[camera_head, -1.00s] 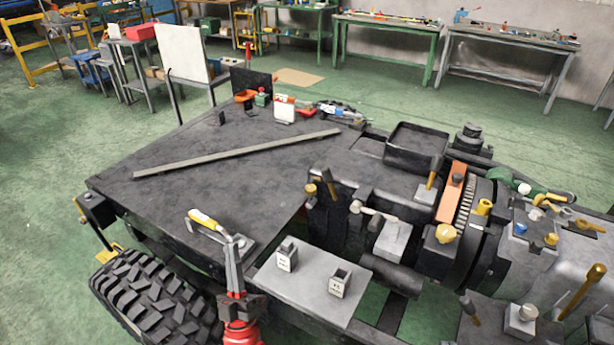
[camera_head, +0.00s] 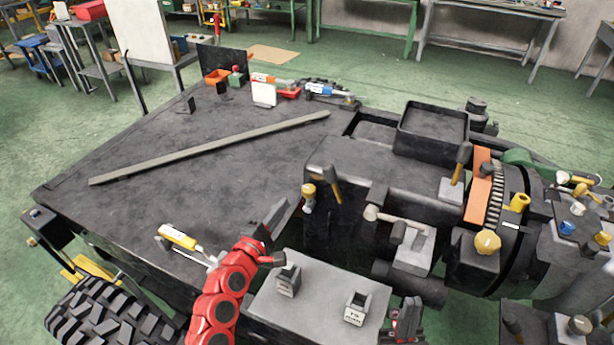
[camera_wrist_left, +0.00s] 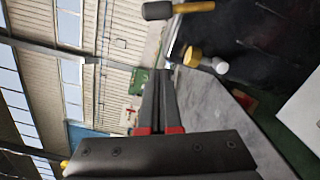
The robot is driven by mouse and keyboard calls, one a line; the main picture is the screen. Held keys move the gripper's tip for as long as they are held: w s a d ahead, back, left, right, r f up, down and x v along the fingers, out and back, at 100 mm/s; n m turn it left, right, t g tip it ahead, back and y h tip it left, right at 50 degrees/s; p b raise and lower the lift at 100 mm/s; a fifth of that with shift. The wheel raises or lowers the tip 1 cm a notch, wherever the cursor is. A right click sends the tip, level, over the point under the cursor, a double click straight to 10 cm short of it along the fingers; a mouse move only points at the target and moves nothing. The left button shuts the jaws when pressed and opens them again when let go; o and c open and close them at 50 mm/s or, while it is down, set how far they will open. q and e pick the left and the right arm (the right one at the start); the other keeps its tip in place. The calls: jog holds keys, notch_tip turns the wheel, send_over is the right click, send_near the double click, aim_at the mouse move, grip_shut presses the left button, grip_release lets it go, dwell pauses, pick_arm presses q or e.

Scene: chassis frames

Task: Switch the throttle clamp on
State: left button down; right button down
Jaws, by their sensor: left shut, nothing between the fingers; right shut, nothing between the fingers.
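A clamp-like device with a yellow handle (camera_head: 178,237) sits at the near edge of the dark deck. No readable label shows whether it is the throttle clamp. Its base is partly hidden behind my red left arm. My left gripper (camera_head: 278,213) is shut and empty, to the right of that handle and above the deck's near right edge. Its closed fingers (camera_wrist_left: 158,85) also show in the left wrist view. My right gripper (camera_head: 410,306) is shut and empty at the bottom, right of the grey plate (camera_head: 318,312).
Two small labelled blocks, one left (camera_head: 288,280) and one right (camera_head: 354,307), stand on the plate. A long bar (camera_head: 210,150) lies across the deck. Hammers and a yellow knob (camera_head: 487,242) are on the machinery at right. The deck's middle is mostly clear.

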aim_at(334, 185)
pick_arm(q)
jog(key=shift+s+d, duration=0.1)
jog(key=shift+d, duration=0.05)
jog(key=w+d+r+p, duration=0.1)
jog(key=w+d+p, duration=0.3)
jog(key=w+d, duration=0.3)
jog(key=shift+w+d+r, duration=0.3)
jog(key=shift+w+d, duration=0.1)
jog(key=shift+w, duration=0.3)
jog(key=shift+d+r, duration=0.1)
